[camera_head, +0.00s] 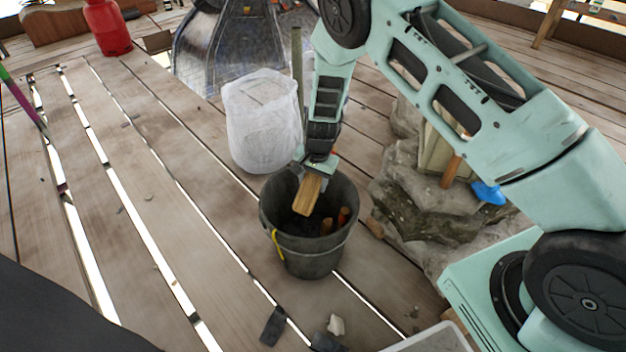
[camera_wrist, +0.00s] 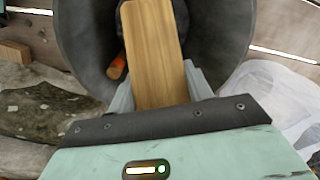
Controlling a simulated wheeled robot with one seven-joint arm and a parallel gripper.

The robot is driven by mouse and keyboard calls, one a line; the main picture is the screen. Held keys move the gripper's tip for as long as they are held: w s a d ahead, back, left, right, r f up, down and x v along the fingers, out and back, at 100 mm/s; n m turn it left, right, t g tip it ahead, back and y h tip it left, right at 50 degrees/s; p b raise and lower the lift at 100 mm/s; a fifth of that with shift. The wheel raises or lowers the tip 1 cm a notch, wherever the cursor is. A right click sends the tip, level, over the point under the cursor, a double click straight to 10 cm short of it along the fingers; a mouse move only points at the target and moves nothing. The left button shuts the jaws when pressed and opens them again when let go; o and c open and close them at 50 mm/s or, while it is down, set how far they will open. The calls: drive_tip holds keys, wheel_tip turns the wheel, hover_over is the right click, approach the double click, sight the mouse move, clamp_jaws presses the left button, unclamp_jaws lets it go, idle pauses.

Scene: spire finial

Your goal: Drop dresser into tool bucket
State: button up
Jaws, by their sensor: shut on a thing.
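The dresser is a wooden block (camera_head: 308,193) held by my gripper (camera_head: 314,174), slanting down into the mouth of the tool bucket. The tool bucket (camera_head: 306,258) is a dark grey pail standing upright on the planks, with a yellow piece on its left side. In the wrist view the wooden block (camera_wrist: 152,45) reaches out from between the fingers of my gripper (camera_wrist: 160,90), over the bucket's inside (camera_wrist: 222,40). An orange-brown handle (camera_wrist: 117,66) lies in the bucket. The fingers are shut on the block; its grasped end is partly hidden.
A white translucent sack (camera_head: 262,125) stands just behind the bucket to the left. Rocks (camera_head: 425,205) with a blue-headed tool (camera_head: 487,193) lie to the right. Small dark scraps (camera_head: 273,326) and a pale stone (camera_head: 336,325) lie in front. The planks to the left are mostly clear, with open gaps.

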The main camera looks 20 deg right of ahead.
drive_tip(key=o, duration=1.2)
drive_tip(key=shift+o, duration=0.2)
drive_tip(key=shift+r, duration=0.1)
wheel_tip(320, 180, up, 17)
drive_tip(key=s+d+p, duration=0.1)
drive_tip(key=p, duration=0.4)
drive_tip(key=shift+d, duration=0.15)
drive_tip(key=shift+s+r, duration=0.1)
